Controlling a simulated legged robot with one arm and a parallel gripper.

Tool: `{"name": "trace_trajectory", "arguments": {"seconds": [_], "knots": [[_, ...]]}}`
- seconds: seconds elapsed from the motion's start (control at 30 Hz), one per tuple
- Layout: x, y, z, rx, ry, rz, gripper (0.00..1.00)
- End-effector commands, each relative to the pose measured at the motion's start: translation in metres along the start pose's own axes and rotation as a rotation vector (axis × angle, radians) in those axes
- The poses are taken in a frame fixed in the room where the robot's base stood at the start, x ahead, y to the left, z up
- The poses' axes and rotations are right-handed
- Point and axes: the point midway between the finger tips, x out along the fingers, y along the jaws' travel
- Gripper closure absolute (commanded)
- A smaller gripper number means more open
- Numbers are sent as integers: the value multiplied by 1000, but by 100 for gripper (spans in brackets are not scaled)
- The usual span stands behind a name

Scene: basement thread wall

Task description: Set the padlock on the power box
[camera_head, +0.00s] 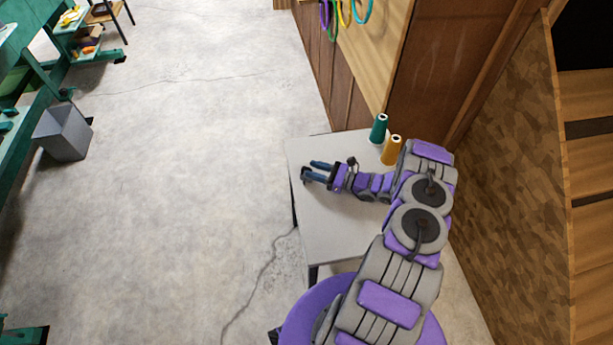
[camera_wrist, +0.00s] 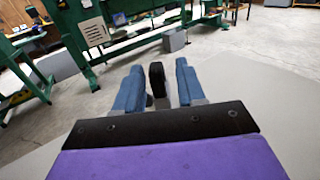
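My gripper (camera_head: 309,170) is over the left part of a grey table in the head view, its blue fingers pointing left. In the wrist view my gripper (camera_wrist: 159,66) has its two fingers apart. A small dark upright piece (camera_wrist: 157,80) shows between them, with narrow gaps on both sides. I cannot tell whether it is the padlock or a part of the gripper. I cannot make out a padlock for certain in either view. No power box is clearly recognisable. A pale panel (camera_wrist: 94,31) on a green post shows at the upper left of the wrist view.
The grey table (camera_head: 345,235) stands under my arm. A green thread cone (camera_head: 378,128) and a yellow one (camera_head: 391,150) stand at its back, near the wooden wall (camera_head: 440,70). A grey bin (camera_head: 64,134) stands by green benches at left. The floor (camera_head: 200,150) between is clear.

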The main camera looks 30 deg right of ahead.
Motion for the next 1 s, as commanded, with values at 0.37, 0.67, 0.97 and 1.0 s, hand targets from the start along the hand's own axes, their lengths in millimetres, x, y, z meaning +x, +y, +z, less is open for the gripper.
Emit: {"name": "trace_trajectory", "arguments": {"seconds": [0.37,0.67,0.97,1.0], "knots": [[40,7,-2,-4,1,4,61],[51,5,-1,-1,-1,-1,61],[50,5,-1,-1,-1,-1,79],[51,5,-1,-1,0,-1,83]]}}
